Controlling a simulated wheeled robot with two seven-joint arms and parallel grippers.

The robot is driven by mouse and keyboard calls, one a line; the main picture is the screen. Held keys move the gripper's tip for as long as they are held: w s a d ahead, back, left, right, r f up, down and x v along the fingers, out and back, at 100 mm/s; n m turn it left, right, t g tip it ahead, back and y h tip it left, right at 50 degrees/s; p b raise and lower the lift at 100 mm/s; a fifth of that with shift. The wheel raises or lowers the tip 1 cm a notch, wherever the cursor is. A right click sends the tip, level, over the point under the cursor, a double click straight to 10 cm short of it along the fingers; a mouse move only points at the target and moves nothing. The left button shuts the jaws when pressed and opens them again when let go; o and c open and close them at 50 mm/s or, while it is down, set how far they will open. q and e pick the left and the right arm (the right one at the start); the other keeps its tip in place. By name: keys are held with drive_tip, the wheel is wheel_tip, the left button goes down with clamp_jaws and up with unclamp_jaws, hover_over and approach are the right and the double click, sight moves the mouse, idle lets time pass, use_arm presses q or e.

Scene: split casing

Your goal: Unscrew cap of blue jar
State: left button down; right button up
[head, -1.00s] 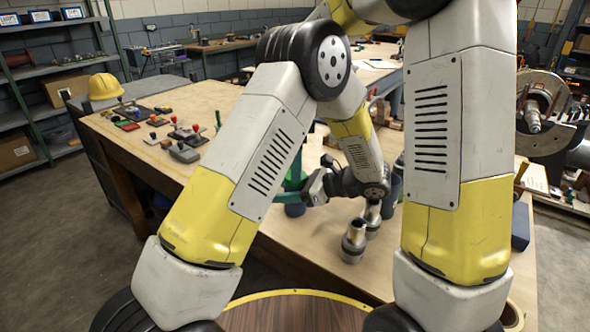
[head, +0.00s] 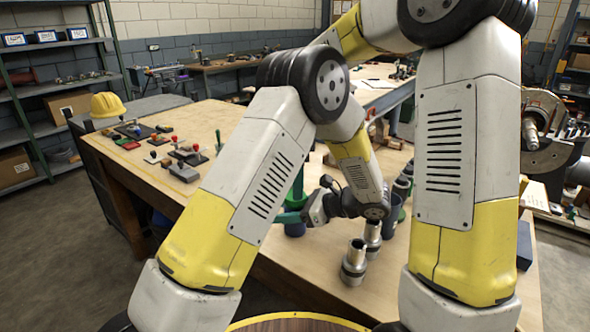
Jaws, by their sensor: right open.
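A dark blue jar (head: 295,230) stands on the wooden table, mostly covered by my gripper and arm. Bright green, perhaps its cap, shows just above it. My right gripper (head: 290,215) reaches in from the right at the height of the jar's top. It is open, with a teal finger across the front of the jar's top. Whether the fingers touch the jar or its cap cannot be told. An upright teal piece (head: 298,184) rises behind; whose it is cannot be told. My left gripper cannot be made out.
Two silver metal cylinders (head: 354,264) stand at the table's front, right of the jar. A blue-grey container (head: 391,216) is behind them, partly hidden. Small coloured-knob switches (head: 185,152) lie on the left of the table (head: 225,118). A yellow hard hat (head: 107,105) is farther left.

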drive_tip(key=shift+f, duration=1.5)
drive_tip(key=shift+c, duration=0.4)
drive_tip(key=c, duration=1.1)
drive_tip(key=o, duration=1.4)
drive_tip(key=shift+o, duration=0.2)
wheel_tip(320, 180, up, 4)
drive_tip(key=shift+r, duration=0.6)
drive_tip(key=shift+c, duration=1.3)
wheel_tip(320, 180, up, 2)
drive_tip(key=shift+r, duration=0.25)
drive_tip(key=shift+f, duration=3.85)
drive_tip(key=shift+c, duration=0.2)
